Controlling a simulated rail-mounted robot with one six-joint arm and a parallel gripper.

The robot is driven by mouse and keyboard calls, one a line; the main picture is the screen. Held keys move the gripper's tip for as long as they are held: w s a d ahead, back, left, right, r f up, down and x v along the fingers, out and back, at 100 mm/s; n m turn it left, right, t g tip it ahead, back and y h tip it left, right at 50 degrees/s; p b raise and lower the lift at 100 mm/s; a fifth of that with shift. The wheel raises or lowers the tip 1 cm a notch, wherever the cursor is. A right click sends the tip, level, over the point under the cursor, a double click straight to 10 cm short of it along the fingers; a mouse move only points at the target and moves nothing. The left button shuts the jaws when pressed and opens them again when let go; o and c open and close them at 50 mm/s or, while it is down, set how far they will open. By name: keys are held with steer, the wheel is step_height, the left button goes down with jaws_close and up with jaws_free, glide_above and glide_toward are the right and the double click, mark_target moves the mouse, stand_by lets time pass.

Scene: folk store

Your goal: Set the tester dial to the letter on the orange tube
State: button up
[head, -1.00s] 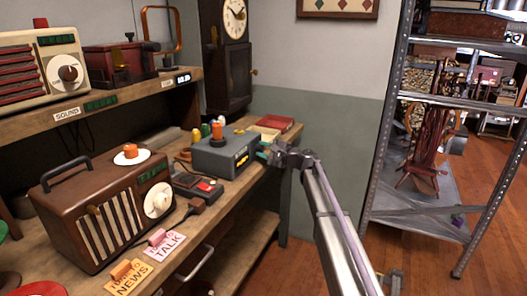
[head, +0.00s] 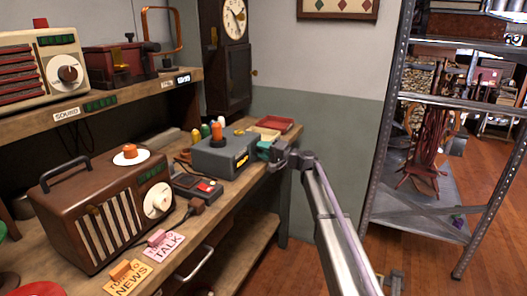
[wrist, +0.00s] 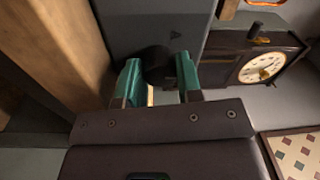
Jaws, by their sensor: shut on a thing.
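The tester is a blue-grey box (head: 212,160) on the bench, with an orange tube (head: 216,131) standing upright in its top. A yellow marking shows on its front; I cannot read it or any letter on the tube. My gripper (head: 262,151) is at the tester's right end. In the wrist view, its green fingers (wrist: 158,72) are shut on a dark round knob (wrist: 158,58), which looks like the tester dial, against the grey face.
A brown radio (head: 105,210) and a small dark device with a red button (head: 198,186) stand left of the tester. Red and cream trays (head: 274,124) lie behind it. A wall clock (head: 232,60) hangs behind. Open floor lies right of the bench.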

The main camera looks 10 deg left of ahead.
stand_by(0.4)
steer(key=o, duration=0.9)
steer(key=shift+o, duration=0.2)
steer(key=v, duration=1.1)
